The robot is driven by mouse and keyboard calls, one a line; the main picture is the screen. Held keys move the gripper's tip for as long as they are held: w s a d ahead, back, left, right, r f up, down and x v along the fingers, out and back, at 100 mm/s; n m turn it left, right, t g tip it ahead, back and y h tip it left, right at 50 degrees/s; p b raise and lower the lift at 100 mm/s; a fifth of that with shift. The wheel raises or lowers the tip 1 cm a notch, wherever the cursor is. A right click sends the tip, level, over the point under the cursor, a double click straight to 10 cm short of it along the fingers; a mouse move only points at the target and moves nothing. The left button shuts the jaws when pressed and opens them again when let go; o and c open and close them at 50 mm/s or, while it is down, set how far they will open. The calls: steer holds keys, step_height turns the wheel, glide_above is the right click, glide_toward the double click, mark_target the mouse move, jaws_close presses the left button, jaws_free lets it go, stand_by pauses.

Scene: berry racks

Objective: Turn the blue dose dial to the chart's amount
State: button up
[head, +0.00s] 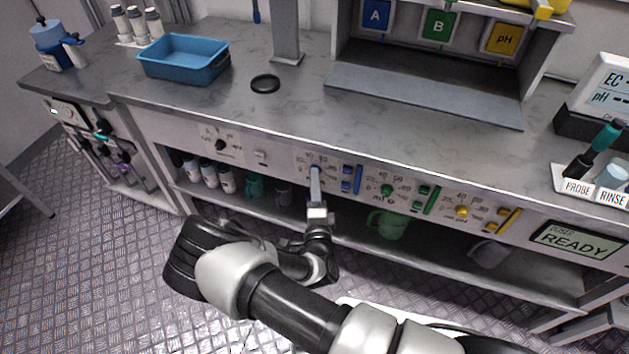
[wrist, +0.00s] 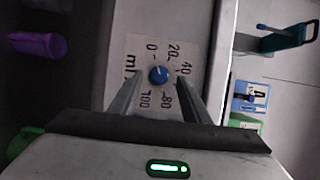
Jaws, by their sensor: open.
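The blue dose dial (wrist: 159,74) sits on a white scale plate (wrist: 136,47) marked from 0 to 100 with "ml" in the wrist view. A small light mark on the dial seems to face the 20–40 side, but is too small to read surely. My gripper (wrist: 159,87) is open, with one finger on each side of the dial; I cannot tell whether they touch it. In the head view my gripper (head: 315,170) is at the front panel and hides the blue dial. I see no dose chart with amounts in either view.
A green dial (head: 386,190) and a yellow dial (head: 462,211) sit to the right on the same panel. Blue slide bars (head: 352,179) are just right of my gripper. A display reads READY (head: 578,241). A shelf with bottles and a green jug (head: 390,223) lies below.

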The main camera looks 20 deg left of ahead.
steer(key=shift+x, duration=1)
steer(key=c, duration=1)
